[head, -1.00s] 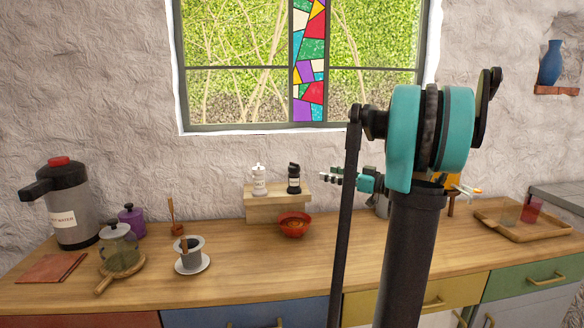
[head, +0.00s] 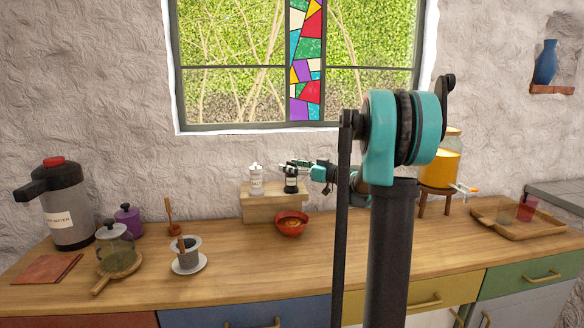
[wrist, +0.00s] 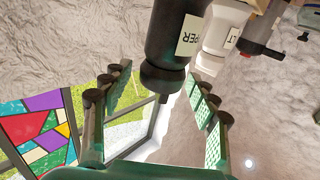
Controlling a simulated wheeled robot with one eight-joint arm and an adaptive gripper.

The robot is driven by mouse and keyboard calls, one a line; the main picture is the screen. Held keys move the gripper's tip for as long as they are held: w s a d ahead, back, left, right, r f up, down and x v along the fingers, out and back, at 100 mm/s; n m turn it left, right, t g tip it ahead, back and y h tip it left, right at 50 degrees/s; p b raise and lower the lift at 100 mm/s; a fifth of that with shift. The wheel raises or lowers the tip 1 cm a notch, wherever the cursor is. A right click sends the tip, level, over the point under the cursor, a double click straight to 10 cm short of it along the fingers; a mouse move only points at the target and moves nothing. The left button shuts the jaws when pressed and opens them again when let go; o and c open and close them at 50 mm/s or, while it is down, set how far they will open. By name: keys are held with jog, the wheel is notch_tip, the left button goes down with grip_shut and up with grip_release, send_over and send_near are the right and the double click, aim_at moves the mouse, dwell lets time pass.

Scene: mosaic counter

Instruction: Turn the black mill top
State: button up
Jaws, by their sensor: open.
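The black mill (head: 291,184) with a pale label stands upright on a small wooden riser (head: 262,209). In the wrist view the black mill (wrist: 178,35) reads partly "PER", and its rounded top (wrist: 163,78) lies between the fingertips. My gripper (head: 296,166) is at the height of the mill's top, reaching in from the right and partly hiding it. In the wrist view my gripper (wrist: 158,90) is open, a finger on each side of the top, with visible gaps. A white mill (head: 256,180) stands just left of the black one; it also shows in the wrist view (wrist: 219,32).
A red bowl (head: 291,224) sits in front of the riser. A dispenser of orange liquid (head: 440,167) stands to the right, behind my arm. A wooden tray (head: 500,225) is farther right.

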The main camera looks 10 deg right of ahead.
jog(key=shift+c, duration=0.5)
jog(key=c, duration=1.1)
jog(key=shift+s+t, duration=0.1)
jog(key=shift+t, duration=0.2)
jog(key=m+t+h, duration=0.2)
jog(key=m+h, duration=0.1)
jog(key=shift+a+h, duration=0.15)
jog(key=shift+h, duration=0.15)
jog(key=shift+m+t+h, duration=0.7)
jog(key=shift+m+h, duration=0.25)
jog(key=shift+h, duration=0.4)
jog(key=shift+m+t+h, duration=0.7)
jog(key=shift+m+h, duration=0.25)
jog(key=shift+h, duration=0.4)
